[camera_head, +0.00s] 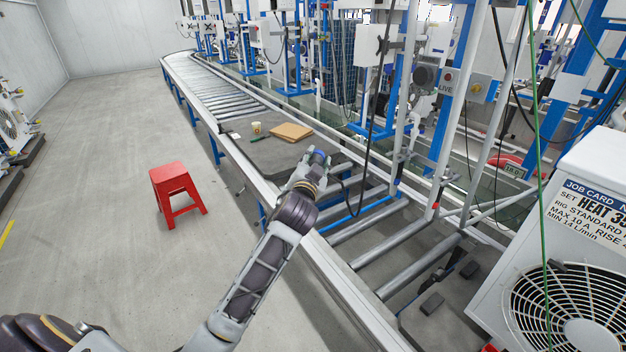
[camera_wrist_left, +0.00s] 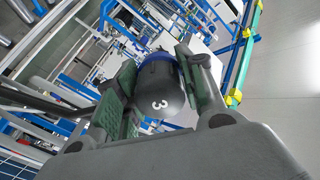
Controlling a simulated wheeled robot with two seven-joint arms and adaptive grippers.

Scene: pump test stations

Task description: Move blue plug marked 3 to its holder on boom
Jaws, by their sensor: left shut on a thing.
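The blue plug marked 3 (camera_wrist_left: 162,90) has a dark body with a white 3 and a blue band at its far end. My left gripper (camera_wrist_left: 160,95) is shut on it, with a finger on each side. In the head view the plug (camera_head: 319,157) shows small at the tip of my left gripper (camera_head: 312,170), above the roller conveyor. A black cable (camera_head: 358,190) hangs in a loop close by on the right. I cannot make out which part of the frames is the plug's holder or the boom. My right gripper is not in view.
A grey board (camera_head: 262,157) on the conveyor carries a cup (camera_head: 256,128) and a brown folder (camera_head: 291,131). Blue and white station posts (camera_head: 385,110) stand behind. A white fan unit (camera_head: 555,260) stands right. A red stool (camera_head: 176,185) stands on open floor.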

